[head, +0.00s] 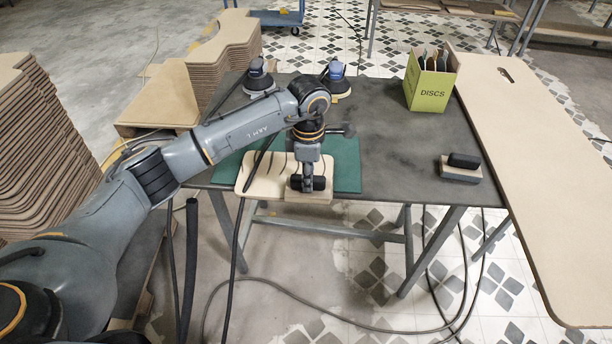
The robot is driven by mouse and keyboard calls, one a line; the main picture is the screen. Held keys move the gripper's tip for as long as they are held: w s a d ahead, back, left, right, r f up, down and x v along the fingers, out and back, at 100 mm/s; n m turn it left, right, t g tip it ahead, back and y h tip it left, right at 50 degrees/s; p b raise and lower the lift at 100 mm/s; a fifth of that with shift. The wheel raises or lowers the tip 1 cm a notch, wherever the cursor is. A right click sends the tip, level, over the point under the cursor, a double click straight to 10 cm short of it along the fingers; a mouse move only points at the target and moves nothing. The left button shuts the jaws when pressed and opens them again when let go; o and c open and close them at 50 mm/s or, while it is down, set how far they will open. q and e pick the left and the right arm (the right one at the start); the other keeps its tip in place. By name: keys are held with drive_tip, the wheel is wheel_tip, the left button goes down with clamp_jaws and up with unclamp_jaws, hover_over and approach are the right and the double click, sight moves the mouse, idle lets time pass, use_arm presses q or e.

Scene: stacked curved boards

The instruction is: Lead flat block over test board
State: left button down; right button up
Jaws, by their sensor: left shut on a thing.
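The tan test board (262,176) lies on a green mat (346,165) at the front edge of the dark table. Several thin dark marks show on its face. My left gripper (308,183) points down over the board's right front part. It is shut on the flat block, whose black grip (320,184) shows at the fingers. The block's underside seems to be on or just above the board; I cannot tell which. My gripper and arm hide part of the board and mat. My right gripper is out of view.
Another block with a black grip (461,168) sits at the table's right. Two sanders (336,80) and a yellow-green DISCS box (430,88) stand at the back. A large tan panel (540,150) is at right; stacked curved boards (40,140) are at left. The table's right middle is clear.

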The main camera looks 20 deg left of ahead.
sight(323, 179)
use_arm(q)
drive_tip(key=shift+w+d+f+b, duration=0.15)
drive_tip(key=shift+d+b, duration=0.35)
drive_tip(key=shift+d, duration=0.7)
drive_tip(key=shift+w+d, duration=0.1)
drive_tip(key=shift+d, duration=0.45)
drive_tip(key=shift+w, duration=0.1)
drive_tip(key=shift+w+a+b, duration=0.25)
drive_tip(key=shift+w+b, duration=0.7)
drive_tip(key=shift+w+a+b, duration=0.2)
drive_tip(key=shift+w+b, duration=0.2)
drive_tip(key=shift+w, duration=0.3)
drive_tip(key=shift+w+a+r, duration=0.15)
drive_tip(key=shift+w+r, duration=0.05)
drive_tip(key=shift+w, duration=0.15)
drive_tip(key=shift+a, duration=0.1)
drive_tip(key=shift+s+a+f, duration=0.1)
drive_tip(key=shift+s+a, duration=0.15)
drive_tip(key=shift+a, duration=0.5)
drive_tip(key=shift+s+a+f, duration=0.1)
drive_tip(key=shift+s+a, duration=0.1)
drive_tip(key=shift+a, duration=0.55)
